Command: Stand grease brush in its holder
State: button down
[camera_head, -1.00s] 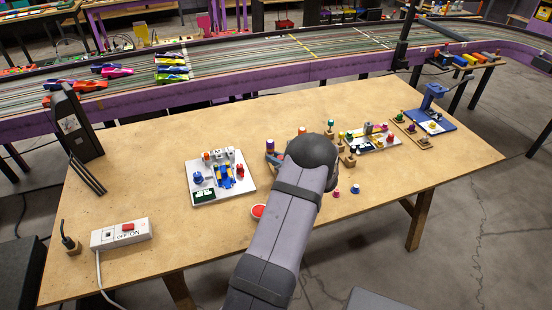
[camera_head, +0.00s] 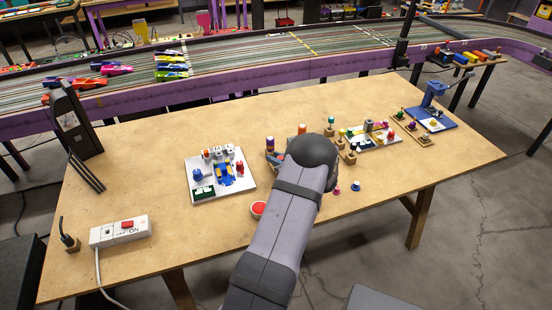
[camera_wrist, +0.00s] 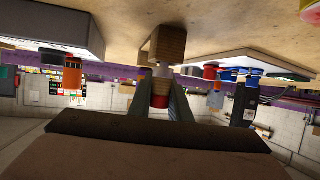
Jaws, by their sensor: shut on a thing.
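In the wrist view, where the table appears at the top, my gripper (camera_wrist: 160,96) is shut on a small banded thing, probably the grease brush (camera_wrist: 160,88), with red, pale and tan bands. It lines up with a wooden block (camera_wrist: 168,44) on the table, which looks like a holder. The pale end meets or nearly meets the block; I cannot tell whether it is inside. In the head view my own arm hides the gripper and the held thing.
A white board with a blue car (camera_head: 208,188) lies left of my arm. A red disc (camera_head: 259,208) is close beside the arm. Small pegs, blocks and another board (camera_head: 383,145) stand to the right. A power strip (camera_head: 120,230) is at front left; the table's left middle is clear.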

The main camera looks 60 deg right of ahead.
jog(key=c, duration=1.6)
grip_release()
jog(key=shift+o, duration=0.2)
jog(key=shift+s, duration=0.1)
